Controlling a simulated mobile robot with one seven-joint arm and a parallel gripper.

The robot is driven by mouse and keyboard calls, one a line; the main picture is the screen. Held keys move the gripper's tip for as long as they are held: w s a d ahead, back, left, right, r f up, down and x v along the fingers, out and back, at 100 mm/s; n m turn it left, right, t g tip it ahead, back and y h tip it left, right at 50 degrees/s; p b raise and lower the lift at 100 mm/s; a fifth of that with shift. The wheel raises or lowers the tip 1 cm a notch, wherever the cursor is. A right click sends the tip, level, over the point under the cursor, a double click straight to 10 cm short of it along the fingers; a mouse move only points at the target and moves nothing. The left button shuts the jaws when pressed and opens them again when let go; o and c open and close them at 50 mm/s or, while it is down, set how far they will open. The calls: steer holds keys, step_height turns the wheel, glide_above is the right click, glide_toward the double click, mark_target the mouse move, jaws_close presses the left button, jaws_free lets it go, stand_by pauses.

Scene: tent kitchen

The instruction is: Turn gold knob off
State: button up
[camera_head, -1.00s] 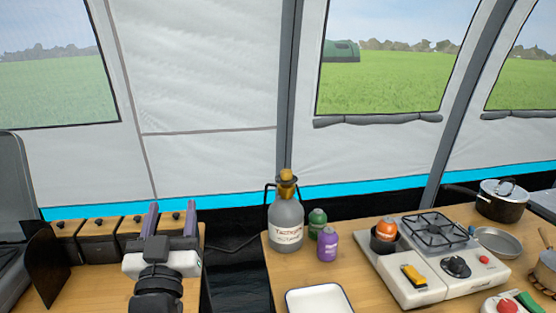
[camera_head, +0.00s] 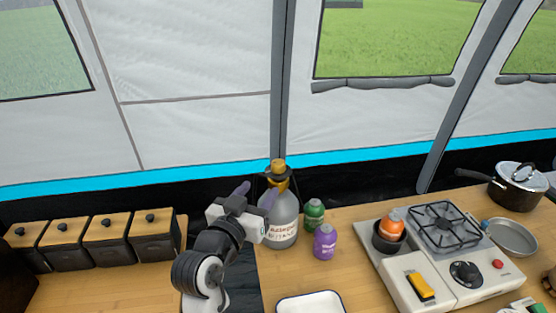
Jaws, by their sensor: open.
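The gold knob (camera_head: 278,165) sits on top of a grey labelled bottle (camera_head: 283,222), which stands upright at the back left of the right-hand table. My gripper (camera_head: 256,191) is open, with its purple fingers pointing toward the bottle's neck. One finger shows left of the neck and the other overlaps the bottle's upper body, both lower in the picture than the knob. I cannot tell whether the fingers touch the bottle. My gripper's body hides part of the bottle's left side.
A green canister (camera_head: 313,215) and a purple canister (camera_head: 325,242) stand close to the bottle's right. A white tray (camera_head: 311,303) lies in front. A camping stove (camera_head: 450,262) with an orange canister (camera_head: 391,223) is at right. Several dark wooden-lidded boxes (camera_head: 110,244) stand at left.

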mark_target(275, 169)
steer(key=p+x, duration=0.4)
steer(key=x, duration=0.8)
steer(key=shift+f, duration=0.1)
steer(key=c, duration=0.9)
